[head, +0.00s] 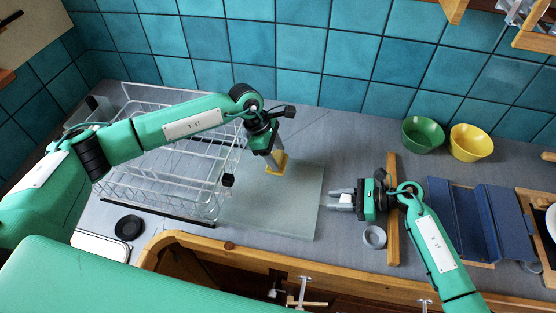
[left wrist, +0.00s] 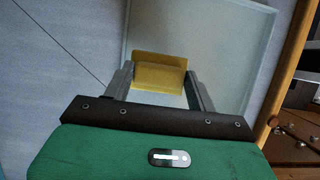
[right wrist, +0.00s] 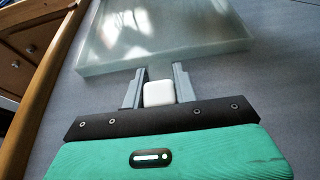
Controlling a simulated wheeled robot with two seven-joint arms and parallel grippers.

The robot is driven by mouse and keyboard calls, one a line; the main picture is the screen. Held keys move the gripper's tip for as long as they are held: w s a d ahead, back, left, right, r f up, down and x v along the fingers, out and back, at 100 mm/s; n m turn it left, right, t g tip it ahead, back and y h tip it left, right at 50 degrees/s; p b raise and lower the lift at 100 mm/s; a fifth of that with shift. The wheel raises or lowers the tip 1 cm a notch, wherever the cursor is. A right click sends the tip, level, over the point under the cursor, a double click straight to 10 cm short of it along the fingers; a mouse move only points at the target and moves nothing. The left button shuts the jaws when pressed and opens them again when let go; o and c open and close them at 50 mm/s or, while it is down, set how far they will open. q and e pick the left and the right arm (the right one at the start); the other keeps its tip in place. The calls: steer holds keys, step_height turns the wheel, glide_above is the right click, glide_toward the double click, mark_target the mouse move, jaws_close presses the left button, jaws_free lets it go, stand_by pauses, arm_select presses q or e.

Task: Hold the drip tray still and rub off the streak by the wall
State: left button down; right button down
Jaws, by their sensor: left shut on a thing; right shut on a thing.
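The drip tray (head: 290,215) is a pale, translucent flat slab on the grey counter. It also shows in the left wrist view (left wrist: 225,40) and the right wrist view (right wrist: 165,35). My left gripper (head: 272,156) is shut on a yellow piece (left wrist: 158,75) over the tray's wall-side end; I cannot tell whether it touches. My right gripper (head: 334,200) is shut on a small white block (right wrist: 159,93) at the tray's right edge. I cannot tell whether the block is joined to the tray. No streak is clear; a thin dark line (left wrist: 60,45) crosses the counter.
A white wire rack (head: 165,185) stands left of the tray. A wooden strip (head: 392,225) and grey ring (head: 374,237) lie near my right gripper. Green (head: 422,134) and yellow (head: 471,142) bowls stand by the tiled wall. Counter between tray and wall is clear.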

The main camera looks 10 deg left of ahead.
arm_select(q)
steer(key=shift+r, duration=1.75)
arm_select(e)
steer(key=shift+f, duration=0.1)
steer(key=c, duration=1)
jaws_free()
steer(key=shift+d, duration=0.1)
steer(key=v, duration=1.2)
arm_select(q)
steer(key=shift+f, duration=0.1)
arm_select(e)
steer(key=shift+f, duration=0.1)
